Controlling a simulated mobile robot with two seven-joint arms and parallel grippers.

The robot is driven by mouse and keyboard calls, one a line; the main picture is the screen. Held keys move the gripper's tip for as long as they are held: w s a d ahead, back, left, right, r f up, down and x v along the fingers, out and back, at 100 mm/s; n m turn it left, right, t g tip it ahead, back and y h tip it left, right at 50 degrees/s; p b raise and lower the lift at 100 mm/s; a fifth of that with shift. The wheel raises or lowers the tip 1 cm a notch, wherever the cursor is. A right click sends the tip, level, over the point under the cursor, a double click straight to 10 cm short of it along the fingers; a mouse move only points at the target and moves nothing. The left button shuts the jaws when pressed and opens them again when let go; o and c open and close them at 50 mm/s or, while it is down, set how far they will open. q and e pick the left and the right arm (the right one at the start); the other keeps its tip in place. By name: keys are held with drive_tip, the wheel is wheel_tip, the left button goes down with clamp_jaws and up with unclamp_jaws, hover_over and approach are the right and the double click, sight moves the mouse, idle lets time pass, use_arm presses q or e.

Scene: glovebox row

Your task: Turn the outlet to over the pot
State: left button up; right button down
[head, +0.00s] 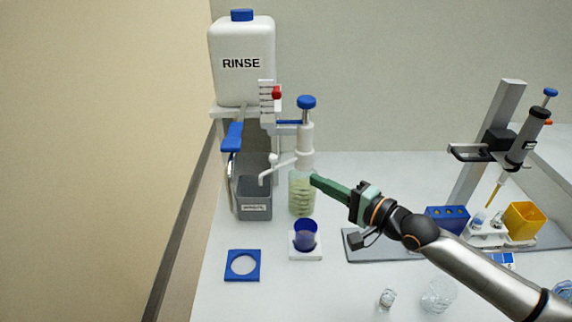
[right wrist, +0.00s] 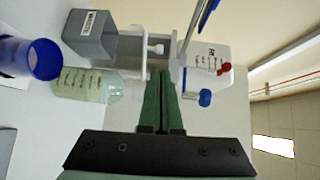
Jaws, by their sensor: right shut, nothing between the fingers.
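The outlet (head: 277,163) is a thin white spout on the dispenser (head: 305,145), which has a blue knob and sits on a bottle of pale green liquid (head: 302,195). The outlet points left and its bent tip hangs over the grey bin (head: 254,205). The pot (head: 306,232) is dark blue and stands on a white pad in front of the bottle. My right gripper (head: 314,180) is shut and empty, its green fingertips just right of the bottle's top; I cannot tell whether they touch. Its fingers (right wrist: 160,75) point at the dispenser in the right wrist view. My left gripper is not in view.
A RINSE tank (head: 242,62) with a blue lever (head: 233,137) stands behind the bin. A blue frame (head: 242,265) lies at front left. A pipette stand (head: 485,150), a blue rack (head: 447,218) and a yellow box (head: 523,220) stand at right. Glassware (head: 438,296) stands in front of my arm.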

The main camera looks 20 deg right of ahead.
sight(276, 160)
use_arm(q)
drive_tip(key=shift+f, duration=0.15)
use_arm(e)
drive_tip(key=x, duration=1)
drive_tip(key=shift+w+a, duration=0.1)
drive_tip(key=shift+w, duration=0.2)
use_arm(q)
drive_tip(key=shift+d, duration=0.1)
use_arm(e)
drive_tip(key=shift+r, duration=0.1)
